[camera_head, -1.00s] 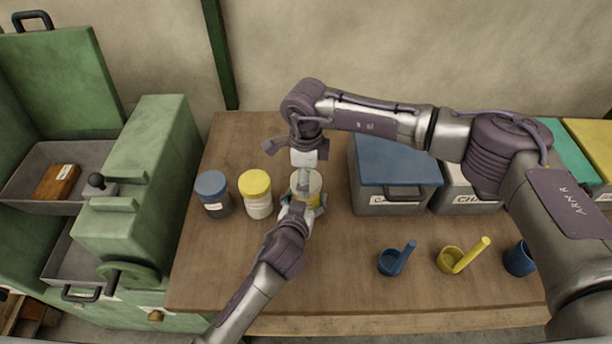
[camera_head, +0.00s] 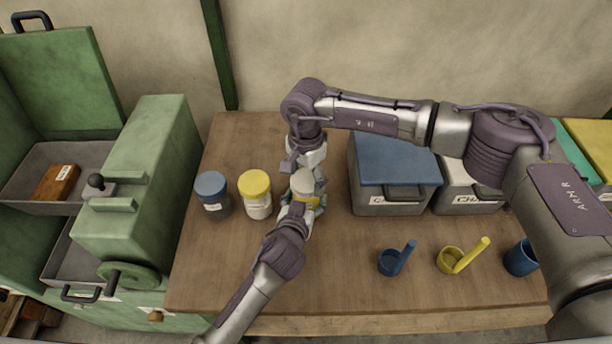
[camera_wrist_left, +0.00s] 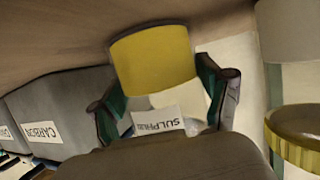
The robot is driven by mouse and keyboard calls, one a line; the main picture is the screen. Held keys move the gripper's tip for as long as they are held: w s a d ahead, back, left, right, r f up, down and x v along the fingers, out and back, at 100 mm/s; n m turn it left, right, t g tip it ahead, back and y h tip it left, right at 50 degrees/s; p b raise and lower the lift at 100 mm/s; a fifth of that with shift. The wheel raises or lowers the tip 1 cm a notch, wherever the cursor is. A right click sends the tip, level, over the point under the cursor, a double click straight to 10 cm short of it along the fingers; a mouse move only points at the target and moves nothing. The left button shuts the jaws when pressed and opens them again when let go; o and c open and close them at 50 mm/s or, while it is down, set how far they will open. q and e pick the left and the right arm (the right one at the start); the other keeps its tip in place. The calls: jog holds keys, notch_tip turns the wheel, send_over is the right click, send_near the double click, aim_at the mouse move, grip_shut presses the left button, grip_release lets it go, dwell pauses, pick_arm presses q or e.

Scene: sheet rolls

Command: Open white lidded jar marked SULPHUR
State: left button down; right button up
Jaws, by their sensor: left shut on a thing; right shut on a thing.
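In the left wrist view the jar (camera_wrist_left: 158,62) appears upside down, with a yellow lower part and a white label reading SULPHUR. My left gripper (camera_head: 303,205) reaches in from the front and is shut around the jar body; its green-padded fingers (camera_wrist_left: 165,105) show on both sides of it. My right gripper (camera_head: 316,178) comes down from behind and is shut at the lid. Its fingertips are partly hidden, and its exact grip is hard to see.
A yellow-lidded jar (camera_head: 257,194) and a blue-lidded jar (camera_head: 214,196) stand close on the left. A blue-lidded bin (camera_head: 395,165) is close on the right. The front-left table is bare.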

aim_at(306, 180)
pick_arm(q)
jog(key=shift+f, duration=0.1)
pick_arm(e)
jog(key=shift+r, duration=0.2)
jog(key=shift+r, duration=0.95)
jog(key=shift+r, duration=2)
pick_arm(q)
grip_release()
jog(key=shift+s, duration=0.1)
